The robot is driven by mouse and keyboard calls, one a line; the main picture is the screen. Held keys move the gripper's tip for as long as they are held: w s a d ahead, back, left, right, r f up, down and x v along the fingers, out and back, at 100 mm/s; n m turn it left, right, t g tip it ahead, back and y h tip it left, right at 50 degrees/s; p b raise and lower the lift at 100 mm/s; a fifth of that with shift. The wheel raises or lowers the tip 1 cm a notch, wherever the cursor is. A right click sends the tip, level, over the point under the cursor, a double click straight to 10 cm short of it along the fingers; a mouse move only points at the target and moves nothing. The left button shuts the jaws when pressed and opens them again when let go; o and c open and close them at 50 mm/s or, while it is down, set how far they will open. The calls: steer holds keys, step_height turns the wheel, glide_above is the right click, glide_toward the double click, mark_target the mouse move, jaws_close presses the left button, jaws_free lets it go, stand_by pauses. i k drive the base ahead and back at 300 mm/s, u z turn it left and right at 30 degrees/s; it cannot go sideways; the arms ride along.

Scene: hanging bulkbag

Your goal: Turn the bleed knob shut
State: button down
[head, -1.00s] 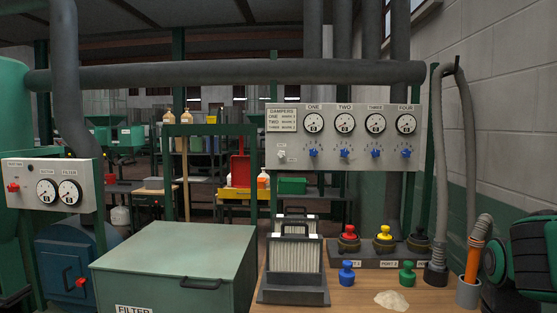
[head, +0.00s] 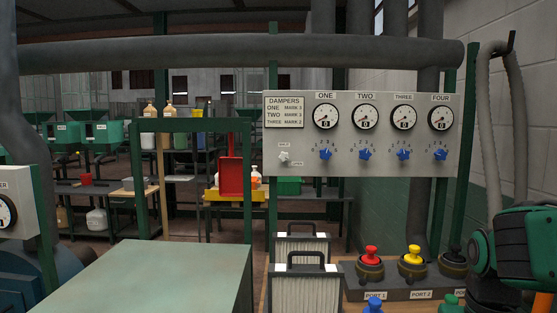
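A small white knob (head: 284,157) sits at the lower left of the grey damper panel (head: 320,183), below the text plate. It has tiny labels at its upper left and right. I take it for the bleed knob, but the labels and its exact setting are too small to read surely. Nothing touches it. My green and black arm (head: 512,245) shows at the lower right edge, well away from the knob. My gripper's fingers are not in view.
Blue knobs (head: 365,154) under round gauges (head: 365,117) share the panel. Below stand filter cartridges (head: 305,290) and a port block (head: 390,287) with red and yellow plugs. A green filter box (head: 170,280) fills the lower left. A thick pipe (head: 240,53) crosses above.

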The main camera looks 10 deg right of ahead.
mark_target(284, 157)
steer(key=k, duration=0.4)
steer(key=z, duration=0.4)
steer(key=i, duration=0.75)
steer(key=u, duration=1.55)
